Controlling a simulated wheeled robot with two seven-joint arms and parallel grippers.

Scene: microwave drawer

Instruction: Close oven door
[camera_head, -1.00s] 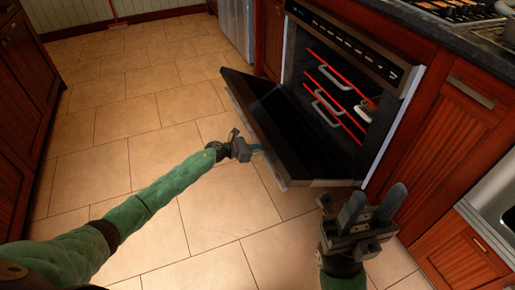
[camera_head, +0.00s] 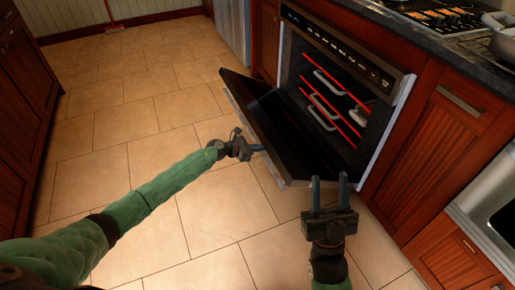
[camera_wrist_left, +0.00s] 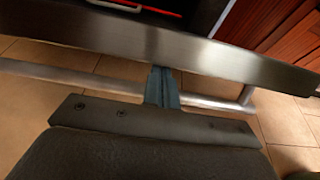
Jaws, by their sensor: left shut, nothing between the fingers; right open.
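The oven (camera_head: 345,45) is built into the counter at the right, and its dark door (camera_head: 270,120) hangs partly open, tilted out over the floor. Inside are racks with red front edges (camera_head: 325,97). My left gripper (camera_head: 257,149) is shut and empty at the outer side of the door, close to its handle. In the left wrist view its closed fingers (camera_wrist_left: 161,88) lie across the silver handle bar (camera_wrist_left: 205,101), by the door's metal edge (camera_wrist_left: 180,50); I cannot tell whether they touch. My right gripper (camera_head: 329,190) is open and empty near the door's near corner.
Wooden cabinets (camera_head: 455,140) flank the oven, with a stovetop (camera_head: 440,15) and a pot (camera_head: 503,38) above. Another appliance (camera_head: 490,215) stands at the lower right. Tiled floor (camera_head: 130,140) is clear to the left, up to dark cabinets (camera_head: 25,90).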

